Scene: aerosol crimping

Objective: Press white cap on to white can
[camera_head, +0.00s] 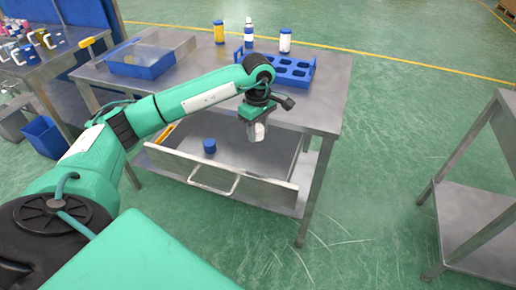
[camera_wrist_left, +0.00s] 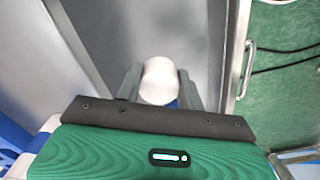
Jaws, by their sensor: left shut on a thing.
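My left gripper (camera_head: 257,130) hangs over the open drawer and is shut on a white cap (camera_wrist_left: 160,80). In the left wrist view the cap sits between both fingers of the gripper (camera_wrist_left: 159,90). The cap also shows in the head view (camera_head: 259,132), partly hidden by the fingers. A white can with blue bands (camera_head: 285,41) stands upright at the back of the table, by the blue rack. The cap is well apart from it, in front and below. My right gripper is not in view.
The open drawer (camera_head: 232,180) holds a blue cap (camera_head: 209,145). On the steel table (camera_head: 322,105) are a blue rack (camera_head: 297,83) with round holes, a blue-and-white can (camera_head: 249,36), a yellow can (camera_head: 219,34) and a blue bin (camera_head: 140,68). Another steel table (camera_head: 480,215) stands at right.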

